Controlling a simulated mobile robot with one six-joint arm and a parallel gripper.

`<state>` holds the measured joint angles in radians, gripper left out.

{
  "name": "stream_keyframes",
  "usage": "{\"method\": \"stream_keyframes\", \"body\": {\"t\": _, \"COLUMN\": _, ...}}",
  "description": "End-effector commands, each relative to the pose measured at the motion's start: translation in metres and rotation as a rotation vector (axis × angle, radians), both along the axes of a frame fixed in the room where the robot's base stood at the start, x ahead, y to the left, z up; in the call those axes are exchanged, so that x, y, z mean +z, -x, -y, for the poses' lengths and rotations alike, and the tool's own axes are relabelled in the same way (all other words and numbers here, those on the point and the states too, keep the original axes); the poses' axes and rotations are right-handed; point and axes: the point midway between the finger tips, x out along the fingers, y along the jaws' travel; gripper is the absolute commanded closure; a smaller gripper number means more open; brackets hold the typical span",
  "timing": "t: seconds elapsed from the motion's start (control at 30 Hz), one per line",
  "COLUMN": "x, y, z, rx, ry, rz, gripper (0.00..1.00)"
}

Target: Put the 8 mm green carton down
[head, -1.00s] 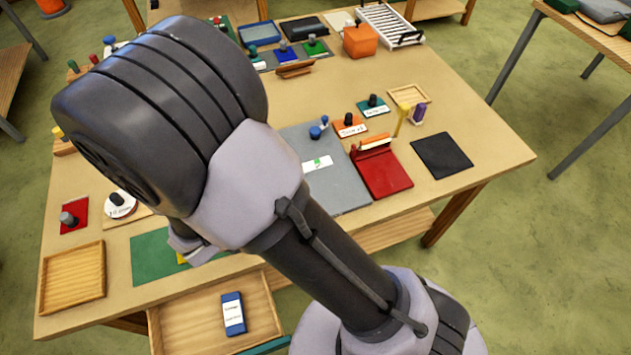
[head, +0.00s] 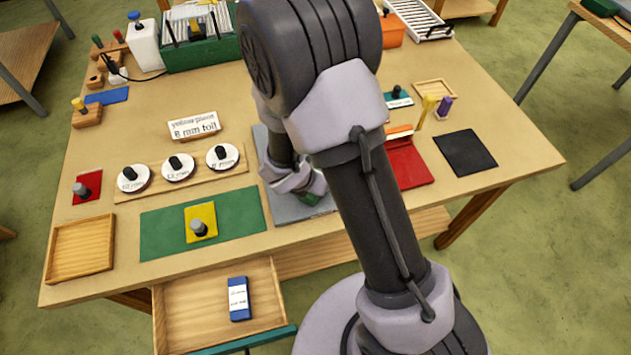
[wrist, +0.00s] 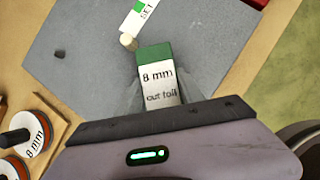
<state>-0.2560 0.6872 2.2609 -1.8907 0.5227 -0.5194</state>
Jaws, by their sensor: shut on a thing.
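My gripper (head: 306,192) is shut on the green carton (wrist: 155,75), whose white label reads "8 mm cut foil" in the wrist view. In the head view only a bit of the carton's green (head: 313,199) shows under the fingers. The gripper is over the grey mat (head: 285,212), which also fills much of the wrist view (wrist: 85,55). I cannot tell whether the carton touches the mat. A white and green tag marked "SET" (wrist: 138,18) lies just beyond the carton, with a small pale round knob (wrist: 128,42) between them.
An open drawer (head: 190,322) holds a blue carton (head: 238,298). Knobbed white discs (head: 176,167) stand left of the mat, near a green mat (head: 160,235) with a yellow plate (head: 206,220). A red tray (head: 412,168) and black pad (head: 465,152) lie right. A wooden tray (head: 80,250) is empty.

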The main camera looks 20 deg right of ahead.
Motion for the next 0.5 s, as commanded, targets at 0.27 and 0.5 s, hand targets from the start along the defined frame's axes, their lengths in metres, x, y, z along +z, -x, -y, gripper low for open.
{"method": "stream_keyframes", "body": {"t": 0.27, "x": -0.0029, "y": 0.0003, "z": -0.0001, "rx": 0.0, "ry": 0.001, "rz": -0.001, "gripper": 0.33}}
{"method": "stream_keyframes", "body": {"t": 0.5, "x": -0.0031, "y": 0.0006, "z": 0.0001, "rx": 0.0, "ry": 0.001, "rz": -0.001, "gripper": 0.33}}
